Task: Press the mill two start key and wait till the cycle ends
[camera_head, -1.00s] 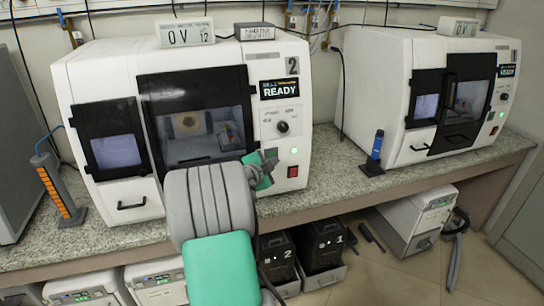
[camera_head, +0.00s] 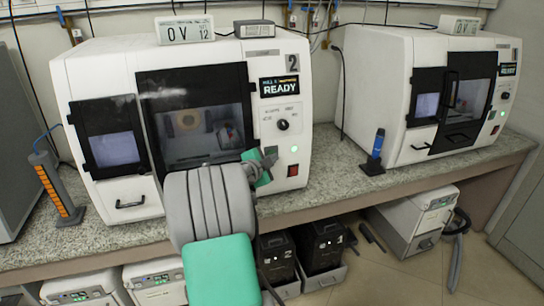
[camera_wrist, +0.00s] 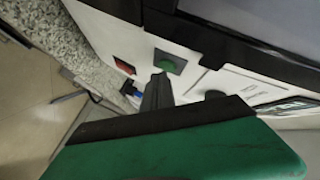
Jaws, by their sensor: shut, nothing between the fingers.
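Mill two (camera_head: 222,65) is the white machine at left, marked 2, and its screen (camera_head: 280,87) reads READY. In the wrist view a green key (camera_wrist: 170,62) sits in a dark square plate on its front panel, beside a red switch (camera_wrist: 124,65). I take it for the start key; in the head view my gripper partly covers that spot. My gripper (camera_head: 270,159) is shut and empty at the panel's lower part. In the wrist view its fingertips (camera_wrist: 158,80) are just short of the green key or close against it; I cannot tell contact.
A small green light (camera_head: 293,149) glows on mill two's panel. A second white mill (camera_head: 390,85), also showing READY, stands at right. An orange-striped holder (camera_head: 62,195) stands at left.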

